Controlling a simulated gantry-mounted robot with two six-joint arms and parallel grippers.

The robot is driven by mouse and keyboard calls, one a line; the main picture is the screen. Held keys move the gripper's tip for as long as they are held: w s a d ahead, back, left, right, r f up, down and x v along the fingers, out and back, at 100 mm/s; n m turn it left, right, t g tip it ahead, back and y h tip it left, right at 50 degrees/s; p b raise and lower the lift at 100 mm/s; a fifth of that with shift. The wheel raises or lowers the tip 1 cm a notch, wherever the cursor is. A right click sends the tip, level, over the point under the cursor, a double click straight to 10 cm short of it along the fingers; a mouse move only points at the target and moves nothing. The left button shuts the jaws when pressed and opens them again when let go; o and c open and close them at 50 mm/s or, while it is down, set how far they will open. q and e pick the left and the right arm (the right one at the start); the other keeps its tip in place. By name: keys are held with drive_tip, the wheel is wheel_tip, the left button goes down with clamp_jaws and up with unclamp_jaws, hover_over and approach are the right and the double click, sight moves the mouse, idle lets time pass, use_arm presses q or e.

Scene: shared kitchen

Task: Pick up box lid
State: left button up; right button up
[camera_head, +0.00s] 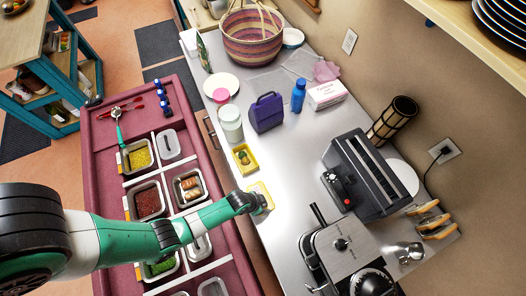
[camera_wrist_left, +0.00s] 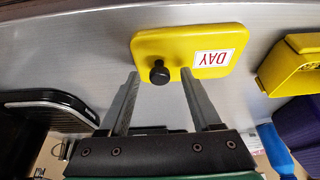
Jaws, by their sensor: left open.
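The box lid (camera_head: 265,192) is a flat yellow plate lying on the steel counter. In the left wrist view the lid (camera_wrist_left: 160,46) shows a black knob (camera_wrist_left: 159,73) and a white "DAY" label (camera_wrist_left: 214,58). My left gripper (camera_head: 258,205) is at the lid. In the wrist view my left gripper (camera_wrist_left: 159,74) is open, with the knob between its two fingertips and gaps on both sides. The open yellow box (camera_head: 245,158) stands just beyond the lid with something inside; it also shows at the right of the wrist view (camera_wrist_left: 288,70). My right gripper is not seen.
A toaster (camera_head: 370,175) and a steel-topped appliance (camera_head: 340,250) stand to the right. A white canister (camera_head: 230,123), purple lunch box (camera_head: 267,112) and blue bottle (camera_head: 298,95) stand farther back. A maroon station with food trays (camera_head: 150,205) is left. Bare counter lies right of the lid.

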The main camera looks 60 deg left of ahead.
use_arm(q)
drive_tip(key=shift+r, duration=0.1)
clamp_jaws()
idle(0.3)
